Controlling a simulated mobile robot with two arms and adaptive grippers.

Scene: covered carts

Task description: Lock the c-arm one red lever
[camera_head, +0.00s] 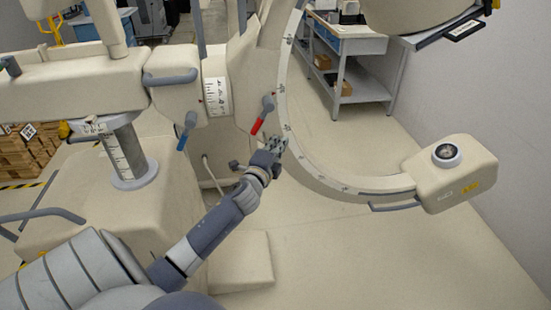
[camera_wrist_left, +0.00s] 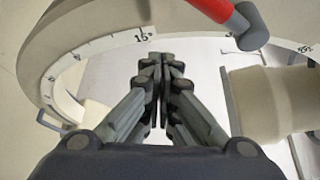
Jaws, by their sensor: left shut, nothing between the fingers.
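The red lever (camera_head: 258,125) hangs from a grey pivot on the c-arm's column, tilted down to the left. In the left wrist view the red lever (camera_wrist_left: 208,8) shows at the top, right of the fingers, with its grey pivot beside it. My left gripper (camera_head: 279,142) is shut and empty, just below and right of the lever and apart from it, close to the curved c-arm (camera_head: 300,165). In the wrist view my left gripper (camera_wrist_left: 160,62) points at the c-arm's scale. My right gripper is not in view.
A blue lever (camera_head: 187,131) hangs left of the red one. The c-arm's round-dial end (camera_head: 450,172) sticks out at the right. A workbench (camera_head: 350,45) stands behind. The floor at the lower right is clear.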

